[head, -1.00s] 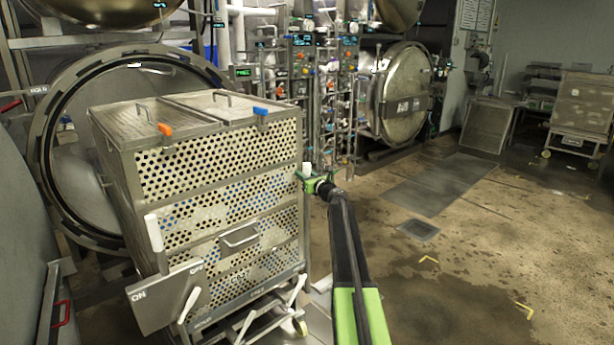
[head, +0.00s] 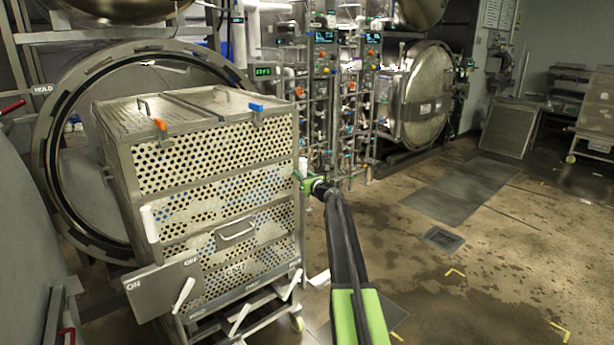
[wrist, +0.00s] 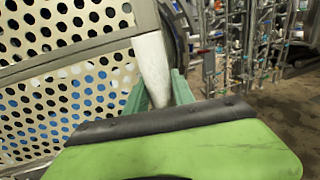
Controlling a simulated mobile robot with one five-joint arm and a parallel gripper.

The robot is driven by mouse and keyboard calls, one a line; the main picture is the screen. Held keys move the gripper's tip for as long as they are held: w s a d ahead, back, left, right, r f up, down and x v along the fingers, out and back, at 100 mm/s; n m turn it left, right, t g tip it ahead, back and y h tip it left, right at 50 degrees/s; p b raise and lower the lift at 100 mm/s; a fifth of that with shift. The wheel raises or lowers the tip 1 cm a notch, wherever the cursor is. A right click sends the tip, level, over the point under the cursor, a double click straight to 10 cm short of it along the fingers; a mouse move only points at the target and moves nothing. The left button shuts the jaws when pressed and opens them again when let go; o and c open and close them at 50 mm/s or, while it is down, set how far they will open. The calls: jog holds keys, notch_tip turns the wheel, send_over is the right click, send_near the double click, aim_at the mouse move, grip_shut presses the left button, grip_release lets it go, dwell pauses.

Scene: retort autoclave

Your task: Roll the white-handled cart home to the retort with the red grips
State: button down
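The cart (head: 296,265) carries a perforated metal basket (head: 215,165) with an orange and a blue latch on its lid. It has an upright white handle on the left (head: 151,230) and one on the right (head: 303,167). My gripper (head: 309,184) is at the right handle. In the wrist view the white handle (wrist: 152,66) runs down between the green fingers (wrist: 160,92), which look closed on it. The open round retort (head: 50,140) is behind the cart, its mouth partly hidden by the basket.
A grey ON/OFF plate (head: 160,288) juts from the cart's lower left. A grey panel (head: 22,220) stands close on the left. Pipes and valves (head: 335,100) and a second, closed retort (head: 425,95) are behind. The wet floor (head: 440,300) to the right is clear.

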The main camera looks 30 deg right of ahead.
jog(key=shift+a, duration=0.2)
jog(key=shift+s+d, duration=0.1)
jog(key=c, duration=1.5)
grip_release()
jog(key=shift+r, duration=0.1)
jog(key=o, duration=0.4)
jog(key=shift+s+r, duration=0.35)
jog(key=shift+s, duration=0.05)
jog(key=shift+w+d+f, duration=0.1)
jog(key=shift+w+f, duration=0.1)
jog(key=s, duration=1.7)
jog(key=shift+s+a, duration=0.25)
